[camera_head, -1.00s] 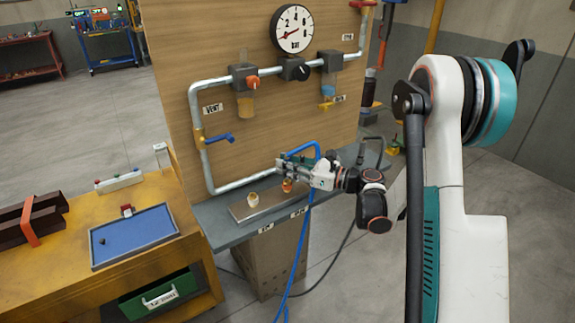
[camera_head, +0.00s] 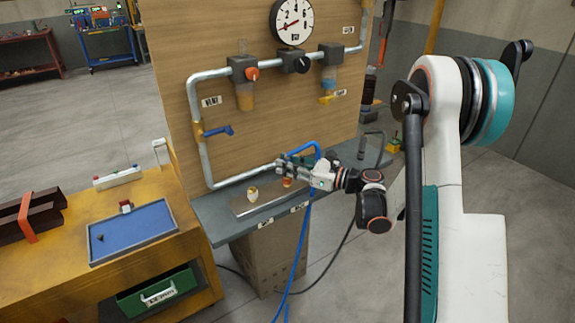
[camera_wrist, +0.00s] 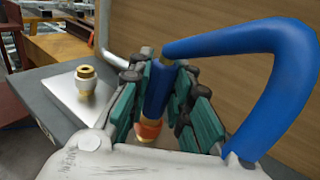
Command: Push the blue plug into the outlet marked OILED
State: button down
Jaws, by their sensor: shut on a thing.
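My gripper (camera_head: 292,165) is shut on the blue plug (camera_wrist: 157,88), held between green-padded fingers in the wrist view. A thick blue hose (camera_wrist: 262,42) loops from the plug's top. The plug stands roughly upright over the orange-ringed outlet (camera_head: 287,182), which also shows below the fingers in the wrist view (camera_wrist: 148,131). Plug and outlet look lined up and very close; I cannot tell how far the plug is in. A second, brass and white outlet (camera_head: 253,194) stands free to the left on the metal plate (camera_head: 243,209). Labels (camera_head: 299,207) on the shelf edge are too small to read.
The grey shelf (camera_head: 218,228) runs below a wooden panel with a pipe loop (camera_head: 207,160), valves and a gauge (camera_head: 292,22). A yellow bench with a blue tray (camera_head: 133,233) stands at left. Blue hose (camera_head: 301,245) hangs off the shelf front.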

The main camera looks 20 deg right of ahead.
dwell(0.3)
jog(key=c, duration=1.4)
grip_release()
jog(key=shift+o, duration=0.2)
jog(key=v, duration=1.2)
